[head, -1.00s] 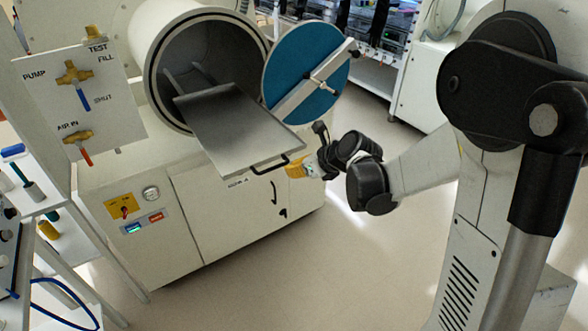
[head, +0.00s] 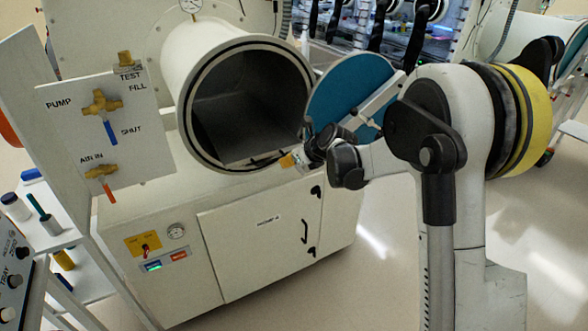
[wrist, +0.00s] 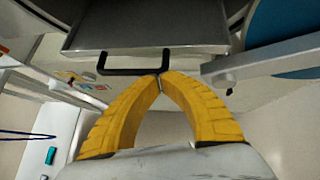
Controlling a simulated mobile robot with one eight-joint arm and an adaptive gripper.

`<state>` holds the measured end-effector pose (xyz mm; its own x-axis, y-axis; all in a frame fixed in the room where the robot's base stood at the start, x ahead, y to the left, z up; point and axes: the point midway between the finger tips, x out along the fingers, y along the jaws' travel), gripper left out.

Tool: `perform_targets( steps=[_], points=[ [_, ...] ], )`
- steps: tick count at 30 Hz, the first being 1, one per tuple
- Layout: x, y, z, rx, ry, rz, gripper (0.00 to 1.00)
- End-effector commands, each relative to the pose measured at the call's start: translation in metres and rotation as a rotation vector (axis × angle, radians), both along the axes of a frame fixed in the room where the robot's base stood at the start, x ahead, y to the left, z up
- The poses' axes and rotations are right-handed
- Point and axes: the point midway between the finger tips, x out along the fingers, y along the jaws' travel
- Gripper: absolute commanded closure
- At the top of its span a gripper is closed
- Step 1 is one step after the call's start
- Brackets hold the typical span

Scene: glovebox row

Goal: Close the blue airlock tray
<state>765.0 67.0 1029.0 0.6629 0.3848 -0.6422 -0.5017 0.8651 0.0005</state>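The grey metal tray (head: 238,125) of the airlock with the blue door (head: 340,88) lies mostly inside the round chamber, its front edge near the mouth. The wrist view shows the tray's front face (wrist: 210,52) and its black bar handle (wrist: 125,72). My gripper (head: 288,161) is in front of the chamber mouth at its lower right. In the wrist view its yellow fingers (wrist: 161,76) are shut, tips together at the right end of the handle. They seem to touch the handle, but no part of it clearly lies between them. The blue door stands open.
The pale chamber rim (head: 187,120) surrounds the tray. The open door and its grey bar (head: 375,105) are close on the right of my gripper. A valve panel (head: 70,125) stands left. A shelf stand (head: 45,235) is at far left. Floor at right front is clear.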

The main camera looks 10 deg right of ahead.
Motion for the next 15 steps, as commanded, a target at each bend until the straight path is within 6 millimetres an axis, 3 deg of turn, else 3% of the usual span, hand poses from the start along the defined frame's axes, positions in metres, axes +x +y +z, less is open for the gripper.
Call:
perform_targets(
  steps=[9,15],
  points=[
    [0.068,0.023,0.0,0.001,0.001,0.002,1.0],
    [0.093,0.03,0.0,-0.001,0.0,0.001,1.0]
  ],
)
